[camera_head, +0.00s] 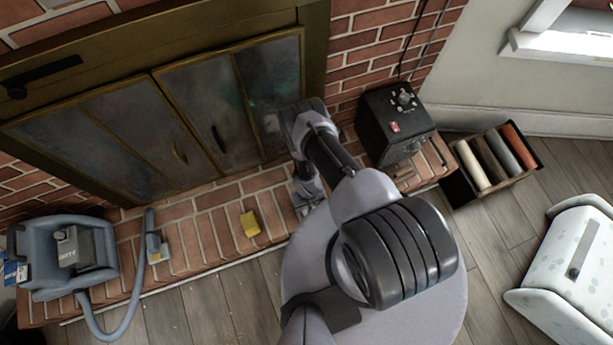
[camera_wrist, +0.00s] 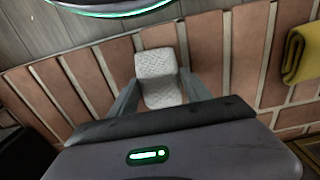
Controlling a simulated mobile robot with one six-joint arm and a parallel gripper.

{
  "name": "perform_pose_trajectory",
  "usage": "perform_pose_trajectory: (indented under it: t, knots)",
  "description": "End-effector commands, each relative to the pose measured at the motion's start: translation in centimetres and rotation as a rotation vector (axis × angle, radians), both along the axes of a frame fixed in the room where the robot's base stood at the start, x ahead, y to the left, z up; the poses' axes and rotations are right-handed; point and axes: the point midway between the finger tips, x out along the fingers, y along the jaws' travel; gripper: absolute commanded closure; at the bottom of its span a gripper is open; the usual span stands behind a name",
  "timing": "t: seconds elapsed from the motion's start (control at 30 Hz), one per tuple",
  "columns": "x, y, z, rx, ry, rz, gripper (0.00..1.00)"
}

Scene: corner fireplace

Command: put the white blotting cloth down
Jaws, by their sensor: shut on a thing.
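The white blotting cloth (camera_wrist: 159,66) shows in the wrist view as a quilted, folded pad between the two fingers of my gripper (camera_wrist: 160,92). My gripper is shut on it. Brick hearth paving lies right behind the cloth, and I cannot tell whether the cloth touches it. In the head view my gripper (camera_head: 307,192) reaches down over the brick hearth (camera_head: 205,240), in front of the fireplace doors. The cloth there is mostly hidden by my arm.
A folded yellow cloth (camera_head: 250,223) lies on the hearth to the left; it also shows in the wrist view (camera_wrist: 304,52). A blue-grey cleaning machine (camera_head: 70,262) with a hose stands far left. A black box (camera_head: 394,122) stands right, beside a tray (camera_head: 459,188) of rolls.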

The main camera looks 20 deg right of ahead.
Motion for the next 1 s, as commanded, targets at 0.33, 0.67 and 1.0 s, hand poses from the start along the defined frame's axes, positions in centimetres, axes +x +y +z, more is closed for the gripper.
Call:
perform_pose_trajectory:
  t: [0.33, 0.67, 1.0]
  knots:
    - [0.1, 0.0, -0.1, 0.000, 0.000, 0.000, 0.22]
    - [0.1, 0.0, 5.2, 0.000, -0.001, 0.001, 0.22]
    - [0.1, 0.0, 12.1, 0.000, -0.001, 0.000, 0.22]
